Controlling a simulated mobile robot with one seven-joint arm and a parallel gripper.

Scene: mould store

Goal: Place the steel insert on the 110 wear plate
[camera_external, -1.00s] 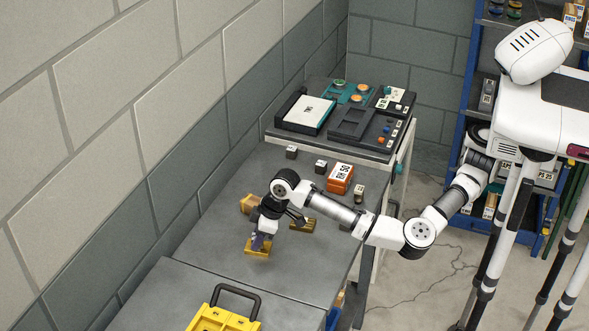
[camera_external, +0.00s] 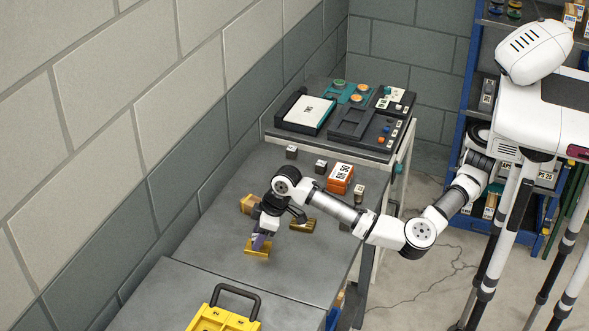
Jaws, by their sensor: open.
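My gripper (camera_external: 259,238) points down over a yellow plate (camera_external: 252,251) on the grey bench and is open. A small grey-purple piece shows between the gripper and this plate; I cannot tell whether it is the steel insert or part of a finger. A second yellow plate (camera_external: 302,226) lies to the right, partly behind the arm. A yellow-brown block (camera_external: 249,204) stands behind the gripper, partly covered by it. No number is readable on the plates, so I cannot tell which is the 110 wear plate.
Small dark blocks with pale tops stand farther back, one at the left (camera_external: 291,152) and one nearer the middle (camera_external: 321,166). An orange labelled stack (camera_external: 340,178) stands at their right. A yellow case (camera_external: 222,320) is in front. The bench's left side is clear.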

